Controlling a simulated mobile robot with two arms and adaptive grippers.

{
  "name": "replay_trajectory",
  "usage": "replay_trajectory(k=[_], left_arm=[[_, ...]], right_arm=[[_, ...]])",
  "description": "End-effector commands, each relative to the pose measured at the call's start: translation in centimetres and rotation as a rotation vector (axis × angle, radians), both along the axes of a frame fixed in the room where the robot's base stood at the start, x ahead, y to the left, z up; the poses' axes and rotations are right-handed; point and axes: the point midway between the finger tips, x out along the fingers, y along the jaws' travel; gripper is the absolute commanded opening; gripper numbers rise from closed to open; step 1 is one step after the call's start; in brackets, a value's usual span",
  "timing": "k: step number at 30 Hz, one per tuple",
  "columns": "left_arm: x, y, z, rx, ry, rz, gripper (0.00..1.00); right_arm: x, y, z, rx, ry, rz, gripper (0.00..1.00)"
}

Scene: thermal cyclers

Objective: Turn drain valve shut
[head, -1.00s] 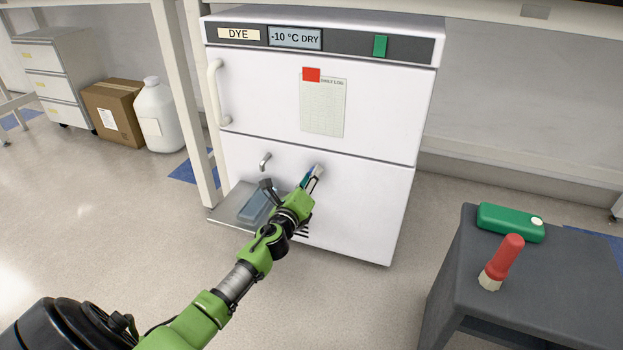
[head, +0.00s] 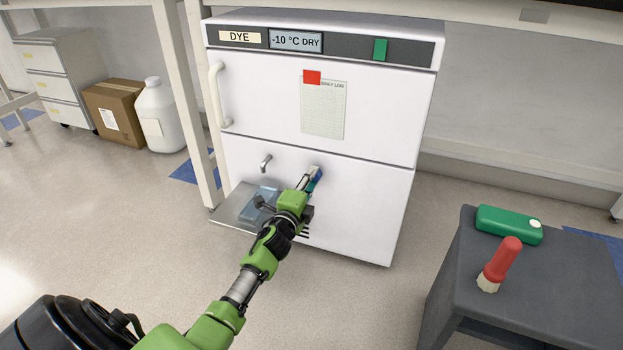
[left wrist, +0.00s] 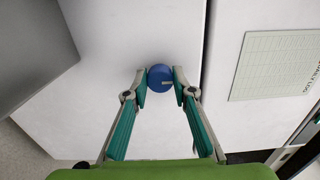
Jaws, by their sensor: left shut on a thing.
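The drain valve is a round blue knob (left wrist: 160,77) with a pale mark on its face, on the lower front of a white cabinet labelled DYE (head: 370,105). My left gripper (left wrist: 160,80) has its two fingers shut on the knob, one on each side, in the left wrist view. In the head view the left gripper (head: 312,178) reaches the cabinet front, and a bit of the blue knob (head: 317,173) shows beyond the fingers. A metal drain spout (head: 265,163) sticks out to the left of the knob. My right gripper is not in view.
A metal shelf (head: 228,210) below the spout bears a clear bluish tray (head: 262,197), partly hidden by my arm. A dark grey stand (head: 570,260) at right holds a green case (head: 505,222) and a red-handled brush (head: 500,262). A bench leg (head: 200,110) stands close left of the cabinet.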

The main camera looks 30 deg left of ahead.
Motion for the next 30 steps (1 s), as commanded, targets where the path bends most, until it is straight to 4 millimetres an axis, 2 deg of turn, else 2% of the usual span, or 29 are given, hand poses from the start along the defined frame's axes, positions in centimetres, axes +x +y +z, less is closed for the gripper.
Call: replay_trajectory(k=[17,18,19,30], left_arm=[[-0.04,0.13,-0.1,-0.032,-0.006,0.003,0.03],[-0.04,0.13,-0.1,-0.032,-0.006,0.003,0.32],[-0.04,0.13,-0.1,-0.032,-0.006,0.003,0.4],[-0.12,0.01,-0.06,-0.029,-0.006,0.001,0.41]], right_arm=[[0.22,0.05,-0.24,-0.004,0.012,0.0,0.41],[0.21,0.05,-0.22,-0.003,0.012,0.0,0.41],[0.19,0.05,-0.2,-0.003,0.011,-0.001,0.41],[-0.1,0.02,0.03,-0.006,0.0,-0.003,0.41]])
